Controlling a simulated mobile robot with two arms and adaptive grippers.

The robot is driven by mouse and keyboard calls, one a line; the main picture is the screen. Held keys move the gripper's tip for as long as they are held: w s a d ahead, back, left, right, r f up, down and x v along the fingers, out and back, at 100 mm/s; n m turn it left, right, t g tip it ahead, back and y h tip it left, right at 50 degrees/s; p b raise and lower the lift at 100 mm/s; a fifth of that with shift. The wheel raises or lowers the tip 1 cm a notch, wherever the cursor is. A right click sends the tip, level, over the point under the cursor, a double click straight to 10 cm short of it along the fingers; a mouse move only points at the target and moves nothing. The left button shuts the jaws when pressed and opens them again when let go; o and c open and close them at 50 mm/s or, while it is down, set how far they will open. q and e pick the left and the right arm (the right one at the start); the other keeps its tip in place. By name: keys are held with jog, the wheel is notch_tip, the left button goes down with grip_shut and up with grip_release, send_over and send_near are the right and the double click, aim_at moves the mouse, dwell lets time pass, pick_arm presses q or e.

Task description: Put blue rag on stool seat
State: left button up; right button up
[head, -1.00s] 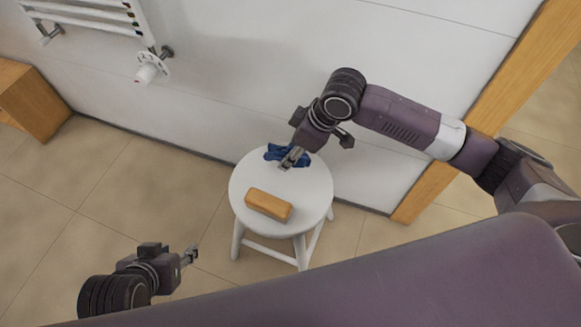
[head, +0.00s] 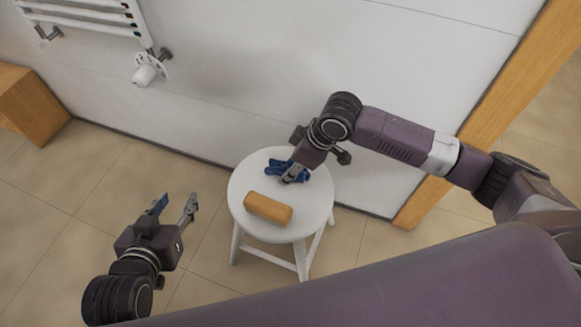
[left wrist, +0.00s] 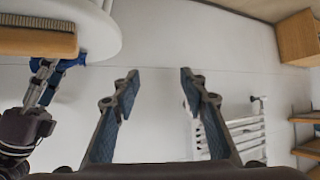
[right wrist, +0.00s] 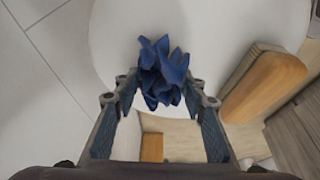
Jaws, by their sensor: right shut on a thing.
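The blue rag (head: 287,168) lies crumpled on the white stool seat (head: 262,231), near its wall-side edge. My right gripper (head: 292,176) is at the rag, over the seat. In the right wrist view the rag (right wrist: 163,72) sits between the fingertips, and the right gripper (right wrist: 160,90) is shut on it. The rag also shows partly in the left wrist view (left wrist: 65,62). My left gripper (head: 175,204) is open and empty, to the left of the stool and apart from it. Its fingers stand wide apart in the left wrist view (left wrist: 158,80).
A wooden brush (head: 268,207) lies on the front part of the seat, close to the rag; its bristles show in the left wrist view. A white towel radiator (head: 90,12) hangs on the wall. A wooden cabinet (head: 35,105) stands at left. The tiled floor left of the stool is clear.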

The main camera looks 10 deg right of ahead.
jog(key=shift+f, duration=0.1)
jog(key=o, duration=0.7)
jog(key=shift+o, duration=0.2)
